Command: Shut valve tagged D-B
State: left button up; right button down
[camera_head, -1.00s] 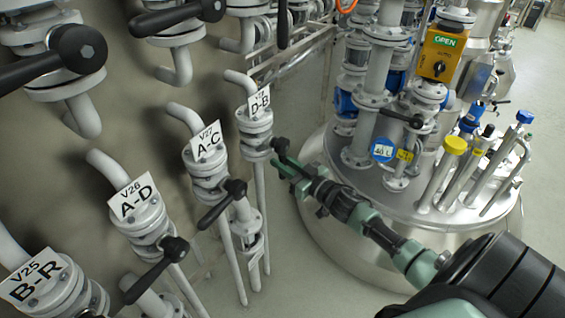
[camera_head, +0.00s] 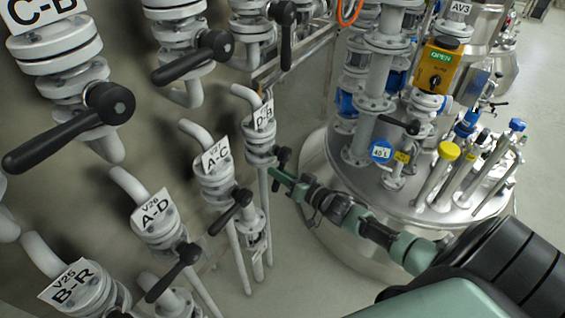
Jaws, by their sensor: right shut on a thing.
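The valve tagged D-B (camera_head: 261,140) is a pale flanged valve on a wall pipe, left of centre; its white tag (camera_head: 263,115) sits on top. Its short dark handle (camera_head: 283,157) shows at the valve's right side, partly hidden by the gripper. My right gripper (camera_head: 277,176), green, reaches in from the lower right and is shut on that handle, just below and right of the valve body. The exact handle angle is hard to tell. My left gripper is not in view.
Valve A-C (camera_head: 213,179) with its black lever stands close on the left, then A-D (camera_head: 158,222) and B-R (camera_head: 88,291). More levered valves hang above. A steel vessel (camera_head: 340,190) with pipes and an orange OPEN box (camera_head: 438,65) stands to the right.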

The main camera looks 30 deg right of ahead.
jog(key=m+p, duration=0.1)
jog(key=a+r+m+p, duration=0.1)
jog(key=shift+s+a+r+m+g, duration=0.25)
jog(key=shift+a+r+m+g, duration=0.05)
jog(key=shift+s+a+r+m+y+p, duration=0.1)
jog(key=shift+a+r+m+y+p, duration=0.2)
jog(key=shift+m, duration=0.25)
jog(key=shift+s+a+r+m+y+p, duration=0.1)
jog(key=shift+a+r+m+p, duration=0.1)
jog(key=shift+m+p, duration=0.25)
jog(key=m, duration=0.1)
jog(key=r+m, duration=0.1)
jog(key=shift+a+r+m+g+y, duration=0.2)
jog(key=shift+m+g+y, duration=0.1)
jog(key=shift+g+y, duration=0.1)
jog(key=shift+r+m+y+b, duration=0.3)
jog(key=shift+r+m+b, duration=0.1)
jog(key=shift+r+m, duration=0.7)
jog(key=c, duration=1.3)
grip_release()
jog(key=shift+f, duration=0.15)
jog(key=shift+s, duration=0.1)
